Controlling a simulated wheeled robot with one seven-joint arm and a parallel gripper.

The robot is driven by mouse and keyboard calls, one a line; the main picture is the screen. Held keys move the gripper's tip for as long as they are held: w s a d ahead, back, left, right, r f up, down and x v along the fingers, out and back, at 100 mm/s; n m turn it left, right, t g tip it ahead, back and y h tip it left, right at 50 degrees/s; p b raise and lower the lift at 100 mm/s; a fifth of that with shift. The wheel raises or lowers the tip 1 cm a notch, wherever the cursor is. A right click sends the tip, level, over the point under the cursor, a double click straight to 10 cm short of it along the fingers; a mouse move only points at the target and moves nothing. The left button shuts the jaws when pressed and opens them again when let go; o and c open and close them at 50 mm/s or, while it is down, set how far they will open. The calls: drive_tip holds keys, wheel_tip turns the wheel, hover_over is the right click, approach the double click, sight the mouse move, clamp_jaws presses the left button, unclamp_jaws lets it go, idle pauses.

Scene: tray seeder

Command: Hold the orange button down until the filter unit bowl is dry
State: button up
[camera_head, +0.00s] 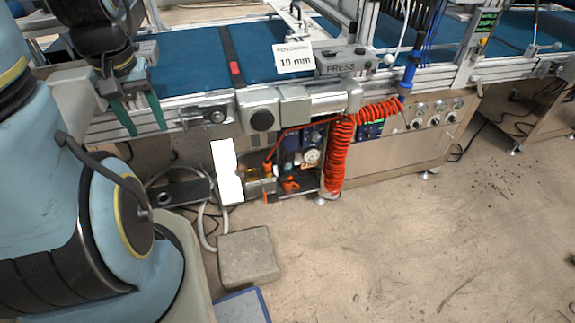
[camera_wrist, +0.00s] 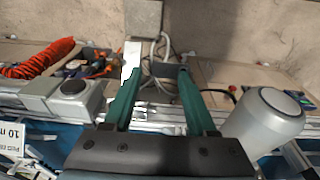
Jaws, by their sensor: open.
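My gripper (camera_head: 148,131) is open and empty, its two green fingers pointing down in front of the conveyor's front rail. In the wrist view my gripper (camera_wrist: 158,72) spans the rail edge, with nothing between the fingers. The filter unit (camera_head: 290,155) sits low under the machine, right of and below my gripper, with a round white gauge (camera_head: 312,157). Small orange parts (camera_head: 290,184) show at its lower end; which is the button is too small to tell. A yellowish part (camera_head: 252,171) may be the bowl; its contents cannot be made out. The unit appears small in the wrist view (camera_wrist: 75,67).
A coiled red hose (camera_head: 341,150) hangs right of the unit. A white panel (camera_head: 227,171) stands left of it, partly blocking access. A grey motor housing (camera_head: 262,119) juts out above. A stone block (camera_head: 248,257) and cables lie on the floor. The floor to the right is clear.

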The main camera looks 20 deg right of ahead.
clamp_jaws()
idle(1.1)
